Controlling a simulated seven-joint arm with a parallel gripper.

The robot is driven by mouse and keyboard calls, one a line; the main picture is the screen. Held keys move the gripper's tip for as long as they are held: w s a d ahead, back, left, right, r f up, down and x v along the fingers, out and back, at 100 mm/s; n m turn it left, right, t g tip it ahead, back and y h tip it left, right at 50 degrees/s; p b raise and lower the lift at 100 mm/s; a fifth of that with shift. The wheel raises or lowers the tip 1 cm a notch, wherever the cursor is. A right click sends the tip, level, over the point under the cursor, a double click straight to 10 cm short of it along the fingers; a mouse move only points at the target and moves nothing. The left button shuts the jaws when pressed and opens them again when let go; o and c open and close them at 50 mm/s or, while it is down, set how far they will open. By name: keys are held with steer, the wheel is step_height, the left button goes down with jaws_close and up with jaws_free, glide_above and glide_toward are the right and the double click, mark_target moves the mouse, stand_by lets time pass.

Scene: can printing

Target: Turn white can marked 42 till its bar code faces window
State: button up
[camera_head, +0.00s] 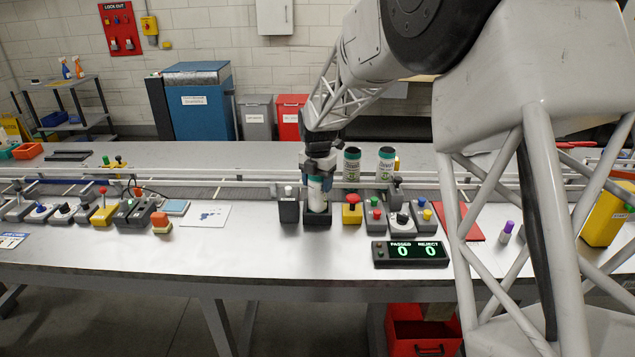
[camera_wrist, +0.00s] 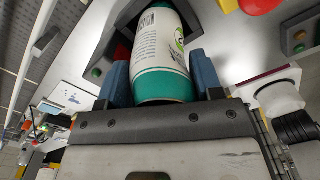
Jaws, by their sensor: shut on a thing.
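A white can with a teal-green band (camera_head: 318,196) stands upright in a dark square holder (camera_head: 317,220) on the bench. My gripper (camera_head: 319,180) comes down from above and is shut on the can's upper part. In the wrist view the can (camera_wrist: 158,45) lies between the blue fingers of my gripper (camera_wrist: 163,85). Small print and dark stripes, perhaps a bar code, show on its left side there, and a green logo on its right. I cannot read a 42. A dark upright box (camera_head: 288,208) stands just left of the holder; I cannot make out a window on it.
Two white-and-green cans (camera_head: 351,165) (camera_head: 386,163) with dark tops stand behind, to the right. A yellow box with a red button (camera_head: 352,211) and several button boxes stand right of the holder. The display (camera_head: 410,252) reads PASSED 0, REJECT 0.

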steer(key=o, duration=1)
steer(key=shift+r, duration=0.1)
steer(key=shift+r, duration=3.8)
